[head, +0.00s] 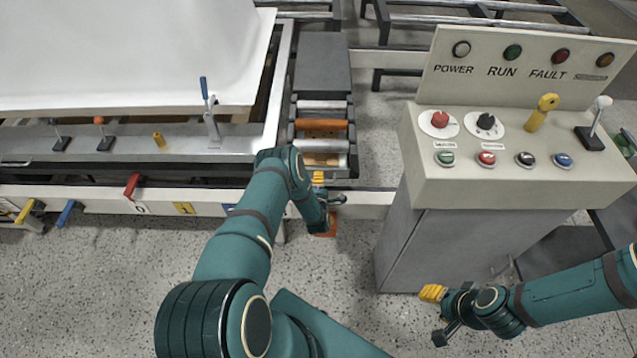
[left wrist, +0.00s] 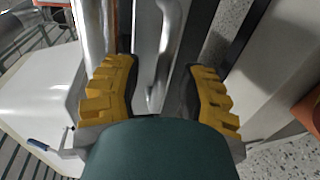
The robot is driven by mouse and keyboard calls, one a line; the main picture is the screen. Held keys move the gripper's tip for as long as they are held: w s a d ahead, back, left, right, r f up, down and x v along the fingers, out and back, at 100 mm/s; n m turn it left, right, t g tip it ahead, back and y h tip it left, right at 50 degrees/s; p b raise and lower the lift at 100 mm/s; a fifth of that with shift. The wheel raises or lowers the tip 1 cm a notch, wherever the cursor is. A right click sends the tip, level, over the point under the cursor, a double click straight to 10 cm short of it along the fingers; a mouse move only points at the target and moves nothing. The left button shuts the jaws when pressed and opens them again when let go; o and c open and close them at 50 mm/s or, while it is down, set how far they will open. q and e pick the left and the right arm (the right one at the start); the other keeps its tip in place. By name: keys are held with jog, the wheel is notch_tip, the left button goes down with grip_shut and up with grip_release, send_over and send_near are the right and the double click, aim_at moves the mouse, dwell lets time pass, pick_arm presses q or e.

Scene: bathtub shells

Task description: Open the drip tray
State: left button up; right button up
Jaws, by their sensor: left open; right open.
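My left gripper (head: 319,180) is at the right end of the machine's front, just below the roller track. Its yellow fingers show in the left wrist view (left wrist: 157,98), open and apart. Between them, further off, is a pale grey curved bar like a handle (left wrist: 158,80); I cannot tell whether either finger touches it. I cannot make out the drip tray for certain; my left arm hides part of the machine front in the head view. My right gripper (head: 434,293) is open and empty at the lower right, in front of the control console.
The control console (head: 430,240) with buttons and knobs stands right of my left gripper. The white tub shell (head: 120,50) lies on the machine frame at the left. Coloured levers, one red (head: 132,186), line the front rail. The speckled floor (head: 90,290) at front left is clear.

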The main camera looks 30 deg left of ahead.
pick_arm(q)
grip_shut()
